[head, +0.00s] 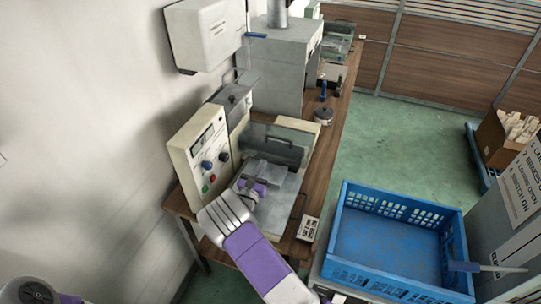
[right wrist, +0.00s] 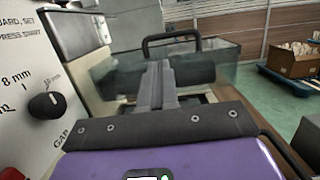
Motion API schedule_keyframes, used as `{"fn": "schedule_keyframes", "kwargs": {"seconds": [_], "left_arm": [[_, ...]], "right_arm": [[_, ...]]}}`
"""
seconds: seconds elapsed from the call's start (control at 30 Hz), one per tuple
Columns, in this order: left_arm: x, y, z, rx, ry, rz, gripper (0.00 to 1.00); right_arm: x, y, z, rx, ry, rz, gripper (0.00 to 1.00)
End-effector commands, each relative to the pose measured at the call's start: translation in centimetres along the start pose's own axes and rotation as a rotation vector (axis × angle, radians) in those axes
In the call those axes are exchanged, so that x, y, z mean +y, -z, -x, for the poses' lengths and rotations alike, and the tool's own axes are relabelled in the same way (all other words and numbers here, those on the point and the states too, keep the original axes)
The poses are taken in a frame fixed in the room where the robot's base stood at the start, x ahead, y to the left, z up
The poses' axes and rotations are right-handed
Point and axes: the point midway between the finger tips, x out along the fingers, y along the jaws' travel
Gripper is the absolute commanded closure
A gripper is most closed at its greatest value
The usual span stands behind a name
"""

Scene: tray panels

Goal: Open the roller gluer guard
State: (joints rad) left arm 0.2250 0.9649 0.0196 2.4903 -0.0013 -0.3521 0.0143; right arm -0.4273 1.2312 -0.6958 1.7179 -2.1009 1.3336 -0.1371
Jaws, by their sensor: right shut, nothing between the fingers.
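The roller gluer's control panel (head: 205,150) is cream, with knobs and buttons, and stands on the bench against the wall. Beside it is the clear greenish guard (head: 300,142), which also shows in the right wrist view (right wrist: 226,66). The guard appears down around the dark roller (right wrist: 195,70). Its black bar handle (right wrist: 172,36) rises behind my fingertips in that view. My right gripper (head: 256,170) is over the machine, shut and empty. Its grey fingers (right wrist: 157,82) point toward the guard and handle; whether they touch is unclear. My left gripper is out of view.
A blue crate (head: 345,222) stands at the right of the bench. A white dispenser (head: 208,32) hangs on the wall above. A grey machine (head: 280,62) and a small round pot (head: 323,115) are farther along the wooden bench (head: 343,105). Green floor lies open beyond.

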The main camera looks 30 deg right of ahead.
Motion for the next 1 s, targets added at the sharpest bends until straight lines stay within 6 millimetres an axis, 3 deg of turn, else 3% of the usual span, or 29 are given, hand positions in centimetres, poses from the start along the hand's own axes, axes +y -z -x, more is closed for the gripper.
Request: {"fn": "schedule_keyframes", "kwargs": {"seconds": [0.03, 0.23, 0.7, 1.0], "left_arm": [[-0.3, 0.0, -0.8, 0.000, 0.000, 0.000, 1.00], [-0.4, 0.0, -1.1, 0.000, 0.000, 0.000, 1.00], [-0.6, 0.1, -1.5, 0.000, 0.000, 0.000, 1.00], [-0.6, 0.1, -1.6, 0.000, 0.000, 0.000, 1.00]], "right_arm": [[0.0, 0.9, 0.2, -0.001, 0.000, 0.000, 1.00], [0.0, 1.1, -0.9, -0.001, 0.002, -0.003, 1.00], [-0.1, 1.0, -8.6, -0.001, 0.002, -0.002, 1.00], [0.0, 1.0, -9.8, -0.001, 0.000, 0.000, 1.00]]}}
